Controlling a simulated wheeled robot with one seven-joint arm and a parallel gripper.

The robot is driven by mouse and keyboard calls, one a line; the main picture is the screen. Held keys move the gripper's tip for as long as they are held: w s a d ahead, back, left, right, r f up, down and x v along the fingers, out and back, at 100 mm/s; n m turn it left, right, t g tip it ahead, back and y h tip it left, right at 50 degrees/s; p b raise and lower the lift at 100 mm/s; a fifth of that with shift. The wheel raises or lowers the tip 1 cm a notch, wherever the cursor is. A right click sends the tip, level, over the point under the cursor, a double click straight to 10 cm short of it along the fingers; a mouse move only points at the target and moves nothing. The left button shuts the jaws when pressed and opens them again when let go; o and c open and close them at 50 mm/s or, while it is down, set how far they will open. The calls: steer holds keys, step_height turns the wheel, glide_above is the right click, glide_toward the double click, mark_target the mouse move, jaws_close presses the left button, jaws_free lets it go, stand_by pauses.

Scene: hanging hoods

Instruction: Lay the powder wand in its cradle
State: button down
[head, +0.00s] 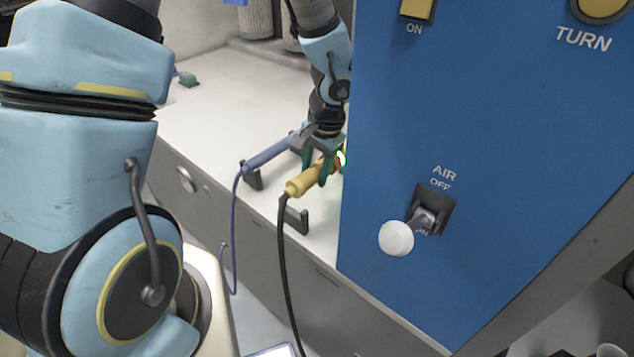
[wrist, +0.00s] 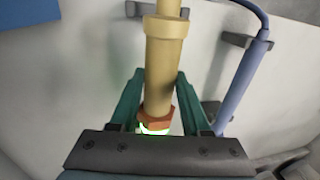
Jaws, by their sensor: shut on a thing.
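A yellow wand (head: 301,186) with a black cable hangs in my gripper (head: 317,168). In the wrist view the wand (wrist: 168,60) runs between the two green fingers of my gripper (wrist: 160,78), with an orange collar and a glowing green ring near the palm. A black cradle bracket (head: 296,220) stands under the wand's cable end; its bracket (wrist: 134,9) also shows behind the wand in the wrist view. I cannot tell whether they touch. The wand's far end is hidden by the gripper and blue panel.
A blue wand (head: 268,153) with a blue cable rests in a neighbouring black bracket (head: 254,181) to the left. A blue cabinet panel (head: 480,130) with an AIR switch (head: 425,218) closes off the right. The white counter (head: 205,115) is mostly clear at the left.

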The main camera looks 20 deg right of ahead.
step_height(320, 180, down, 4)
steer(key=shift+f, duration=0.1)
steer(key=shift+c, duration=1.8)
jaws_free()
steer(key=shift+f, duration=0.15)
